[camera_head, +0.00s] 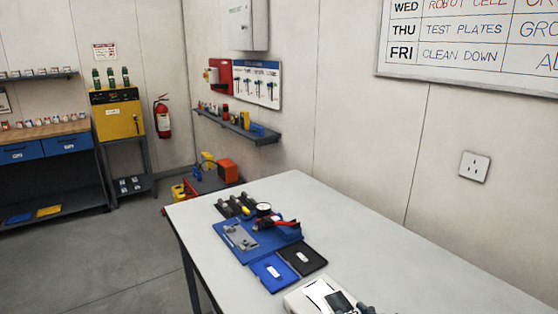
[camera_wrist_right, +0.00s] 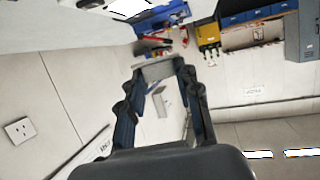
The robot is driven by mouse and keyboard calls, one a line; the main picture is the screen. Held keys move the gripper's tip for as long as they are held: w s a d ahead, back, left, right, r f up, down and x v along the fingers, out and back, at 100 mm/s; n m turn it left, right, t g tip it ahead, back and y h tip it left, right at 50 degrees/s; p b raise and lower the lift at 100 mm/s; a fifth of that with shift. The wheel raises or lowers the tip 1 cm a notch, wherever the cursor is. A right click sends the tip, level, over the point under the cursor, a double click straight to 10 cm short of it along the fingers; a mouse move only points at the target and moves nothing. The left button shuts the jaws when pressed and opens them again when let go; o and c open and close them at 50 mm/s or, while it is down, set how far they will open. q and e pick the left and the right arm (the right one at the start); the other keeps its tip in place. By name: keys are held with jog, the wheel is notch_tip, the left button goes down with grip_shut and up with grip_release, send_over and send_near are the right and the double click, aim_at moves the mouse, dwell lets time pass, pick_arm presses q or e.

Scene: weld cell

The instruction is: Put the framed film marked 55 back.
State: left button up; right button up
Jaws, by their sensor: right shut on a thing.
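My right gripper (camera_wrist_right: 158,72) shows in the right wrist view with its two dark fingers around a flat grey piece, the framed film (camera_wrist_right: 157,71), at the fingertips. It is held in the air, and no number can be read on it. In the head view a white case (camera_head: 305,299) with a dark window lies at the table's near edge, partly cut off. A blue tray (camera_head: 263,278) and a black tray (camera_head: 315,264), each with a white label, lie beyond it; their labels are too small to read. My left gripper is in neither view.
The grey table (camera_head: 400,262) is bare on its right side. A blue mat (camera_head: 228,248) on it carries a grey plate, a round gauge and red-handled tool. A wall shelf (camera_head: 238,128) and tool board (camera_head: 258,82) are behind. The wall stands along the table's far side.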

jog(key=shift+s+d+f+m+t+h, duration=0.1)
jog(key=shift+s+d+f+m+h, duration=0.2)
jog(key=shift+d+m+h, duration=0.45)
jog(key=shift+s+d+f+m+t+h, duration=0.1)
jog(key=shift+s+d+f+m+h, duration=0.25)
jog(key=shift+d+m+h, duration=0.45)
jog(key=shift+s+d+f+m+t+h, duration=0.1)
jog(key=shift+s+d+f+m+h, duration=0.2)
jog(key=shift+m+h, duration=0.55)
jog(key=shift+d, duration=0.1)
